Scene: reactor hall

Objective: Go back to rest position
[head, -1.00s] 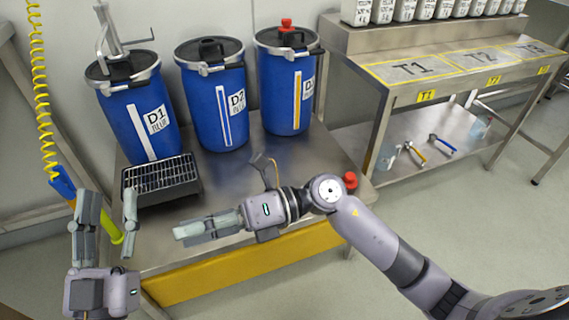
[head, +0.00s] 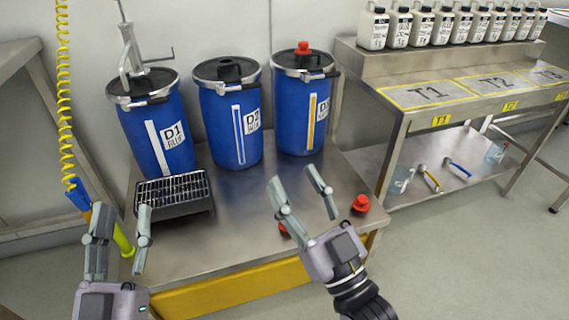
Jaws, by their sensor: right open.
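My right gripper (head: 298,192) is over the front right part of the table, below the drums in the picture. Its fingers are spread apart and empty, pointing up and slightly left.
Blue drums D1 (head: 144,135), D2 (head: 221,120) and a third (head: 290,112) stand behind. A black grated tray (head: 166,208) is at the table's left. Red caps (head: 361,203) lie near the front right. A bench (head: 415,118) with bottles stands right.

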